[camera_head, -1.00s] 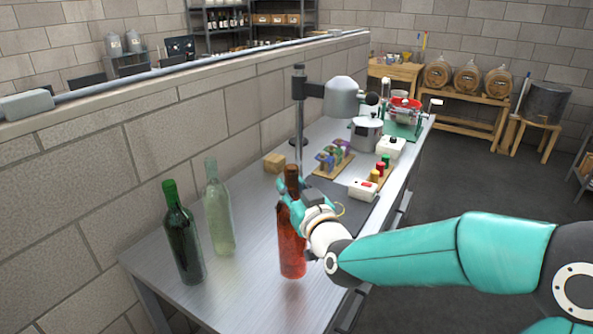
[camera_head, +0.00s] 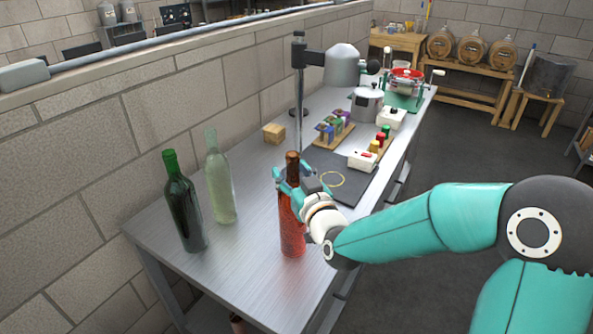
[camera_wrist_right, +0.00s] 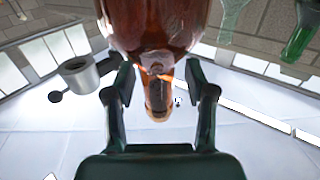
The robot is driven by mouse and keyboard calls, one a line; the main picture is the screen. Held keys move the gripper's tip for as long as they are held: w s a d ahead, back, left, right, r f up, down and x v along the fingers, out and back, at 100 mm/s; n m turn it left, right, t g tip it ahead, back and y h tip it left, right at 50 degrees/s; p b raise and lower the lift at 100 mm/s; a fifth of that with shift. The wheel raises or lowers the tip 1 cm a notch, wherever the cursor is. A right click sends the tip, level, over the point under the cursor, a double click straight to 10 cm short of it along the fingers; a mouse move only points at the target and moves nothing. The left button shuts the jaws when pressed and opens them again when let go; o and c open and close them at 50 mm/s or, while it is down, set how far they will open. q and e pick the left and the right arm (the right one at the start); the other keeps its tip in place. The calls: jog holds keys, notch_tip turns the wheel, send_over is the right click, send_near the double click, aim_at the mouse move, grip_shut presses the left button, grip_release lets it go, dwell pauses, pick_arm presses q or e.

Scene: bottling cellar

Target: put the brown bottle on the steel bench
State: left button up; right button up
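The brown bottle (camera_head: 292,232) is upright over the front part of the steel bench (camera_head: 238,262), glowing reddish in the head view. A reddish reflection shows on the bench below the base; I cannot tell if the base touches the steel. My left gripper is out of view.
A dark green bottle (camera_head: 184,208) and a clear bottle (camera_head: 219,183) stand to the left on the bench. A wooden block (camera_head: 274,133), dark mat (camera_head: 345,187) and white box (camera_head: 362,160) lie farther back. Bare steel surrounds the brown bottle's front and left.

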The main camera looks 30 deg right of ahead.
jog(key=s+a+b, duration=0.1)
jog(key=s+b, duration=0.5)
jog(key=s, duration=0.6)
jog(key=shift+a, duration=0.1)
dwell(0.5)
